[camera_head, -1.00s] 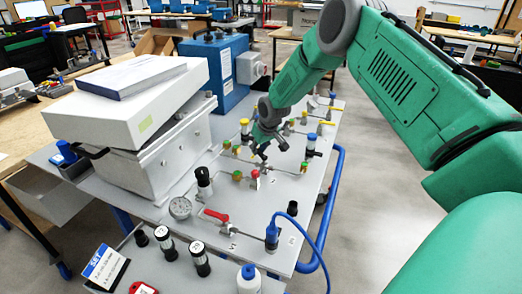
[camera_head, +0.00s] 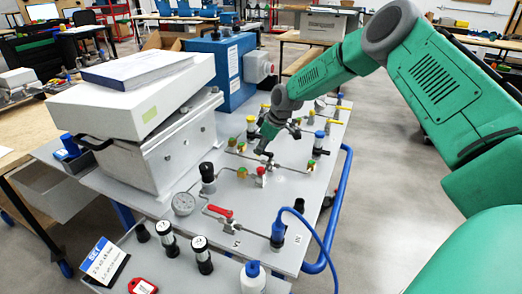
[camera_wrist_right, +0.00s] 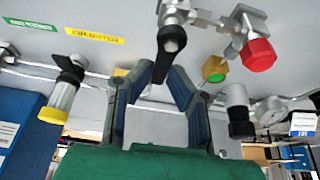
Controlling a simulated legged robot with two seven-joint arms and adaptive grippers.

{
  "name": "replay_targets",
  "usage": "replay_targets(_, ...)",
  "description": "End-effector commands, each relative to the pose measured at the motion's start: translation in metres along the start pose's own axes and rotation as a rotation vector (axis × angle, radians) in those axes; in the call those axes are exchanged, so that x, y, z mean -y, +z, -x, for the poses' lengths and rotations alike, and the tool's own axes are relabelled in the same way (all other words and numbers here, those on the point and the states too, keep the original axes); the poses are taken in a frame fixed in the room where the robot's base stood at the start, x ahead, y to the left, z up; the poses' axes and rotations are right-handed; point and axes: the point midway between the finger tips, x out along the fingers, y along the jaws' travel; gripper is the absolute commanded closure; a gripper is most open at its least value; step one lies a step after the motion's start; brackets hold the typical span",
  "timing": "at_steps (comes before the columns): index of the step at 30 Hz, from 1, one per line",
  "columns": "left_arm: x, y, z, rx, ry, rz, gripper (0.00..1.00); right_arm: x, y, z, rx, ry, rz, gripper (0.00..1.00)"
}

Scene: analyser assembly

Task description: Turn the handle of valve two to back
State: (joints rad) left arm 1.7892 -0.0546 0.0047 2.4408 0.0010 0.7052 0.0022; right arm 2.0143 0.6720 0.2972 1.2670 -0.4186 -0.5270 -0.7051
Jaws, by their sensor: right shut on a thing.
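My right gripper (camera_head: 266,152) is low over the grey panel (camera_head: 270,205), among the valves and fittings in its middle. In the right wrist view its two fingers (camera_wrist_right: 162,80) stand on either side of a black valve handle (camera_wrist_right: 170,45), shut on it. The handle hangs from a metal valve body at the top of that view. In the head view the gripper hides most of this handle, and I cannot read its number. A red-handled valve (camera_head: 219,211) lies nearer on the panel. My left gripper is not in view.
Close to the fingers in the wrist view are a red knob (camera_wrist_right: 258,55), a green-and-yellow fitting (camera_wrist_right: 214,69) and a yellow-capped cylinder (camera_wrist_right: 62,95). A pressure gauge (camera_head: 184,203) and a grey box (camera_head: 160,140) stand left on the panel.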

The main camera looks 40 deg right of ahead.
Motion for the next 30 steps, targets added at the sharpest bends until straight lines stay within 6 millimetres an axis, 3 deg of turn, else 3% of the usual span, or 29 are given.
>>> replay_targets(13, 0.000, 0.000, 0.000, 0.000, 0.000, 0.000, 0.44, -0.002, 0.002, 0.000, 0.003, 0.000, 0.008, 1.00)
replay_targets(14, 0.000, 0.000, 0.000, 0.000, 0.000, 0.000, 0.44, -0.002, 0.002, 0.000, 0.003, 0.000, 0.007, 0.75)
replay_targets(15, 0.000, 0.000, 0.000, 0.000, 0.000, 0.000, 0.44, -0.002, 0.002, 0.000, 0.003, 0.000, 0.007, 0.66)
replay_targets(25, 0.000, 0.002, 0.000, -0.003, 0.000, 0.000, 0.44, 0.000, 0.000, 0.002, 0.001, -0.001, 0.007, 0.66)
replay_targets(30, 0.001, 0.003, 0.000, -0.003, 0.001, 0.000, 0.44, 0.000, -0.001, 0.021, -0.001, 0.000, 0.007, 0.66)
